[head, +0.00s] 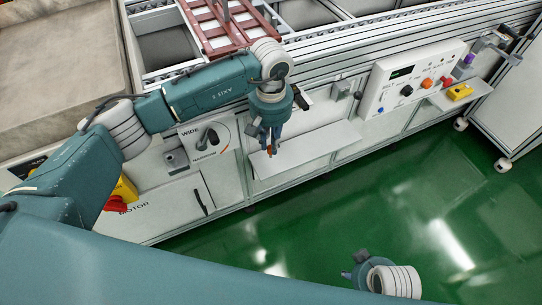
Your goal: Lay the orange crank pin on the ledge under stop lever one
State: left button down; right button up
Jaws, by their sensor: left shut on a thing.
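My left gripper (271,148) points down, its fingers shut on the small orange crank pin (270,151). Most of the pin is hidden by the fingers. The gripper is in front of the white ledge (305,147) on the conveyor's side; whether the pin touches the ledge I cannot tell. A dark handle (305,94) shows above this ledge beside my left wrist; I cannot tell whether it is stop lever one. My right gripper (352,266) is low over the green floor, away from the conveyor, and its finger opening is unclear.
A control panel (415,80) with knobs and buttons is on the right. A yellow object (460,91) lies on another ledge below it. A panel marked WIDE (205,137) is left of my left gripper. Reddish-brown racks (222,28) stand on top. The green floor (400,190) is clear.

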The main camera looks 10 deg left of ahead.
pick_arm(q)
jog(key=shift+s+d+f, duration=0.1)
jog(key=shift+s+f, duration=0.05)
jog(key=shift+f, duration=0.35)
jog(key=shift+s+d+f, duration=0.1)
jog(key=shift+f, duration=0.95)
notch_tip(320, 180, down, 3)
jog(key=shift+f+b, duration=0.1)
jog(key=shift+b, duration=0.2)
jog(key=shift+w+a+f, duration=0.1)
jog(key=shift+w+f, duration=0.05)
jog(key=shift+f, duration=0.25)
jog(key=c, duration=1.7)
grip_release()
jog(key=shift+o, duration=0.2)
pick_arm(e)
jog(key=v, duration=0.4)
jog(key=shift+w+d+r, duration=0.1)
jog(key=shift+w, duration=0.3)
